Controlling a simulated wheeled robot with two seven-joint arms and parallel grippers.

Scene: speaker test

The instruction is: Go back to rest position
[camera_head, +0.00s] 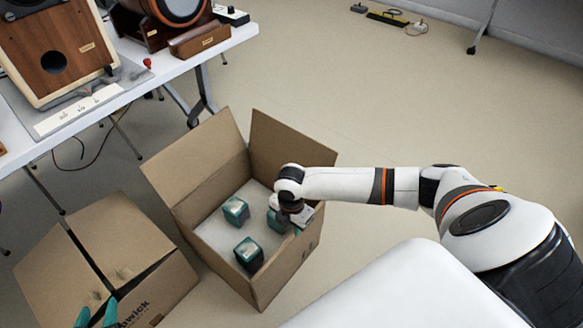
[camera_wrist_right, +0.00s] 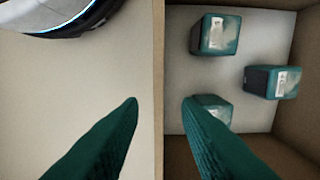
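My right arm reaches in from the right in the head view. Its gripper (camera_head: 297,215) is over the near right wall of an open cardboard box (camera_head: 210,185). In the right wrist view the teal fingers of my right gripper (camera_wrist_right: 160,102) are apart with nothing held. The box wall (camera_wrist_right: 158,50) shows between them; I cannot tell whether they touch it. My left gripper (camera_head: 97,314) shows only as two teal fingertips, apart and empty, at the bottom left, over a closed cardboard box (camera_head: 140,235). The rest of it is out of frame.
Three teal cartons (camera_head: 236,210) (camera_head: 249,254) (camera_head: 277,222) sit in the open box. A white table (camera_head: 140,75) at the upper left carries a wooden speaker (camera_head: 62,50). A power strip (camera_head: 388,18) lies on the far floor.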

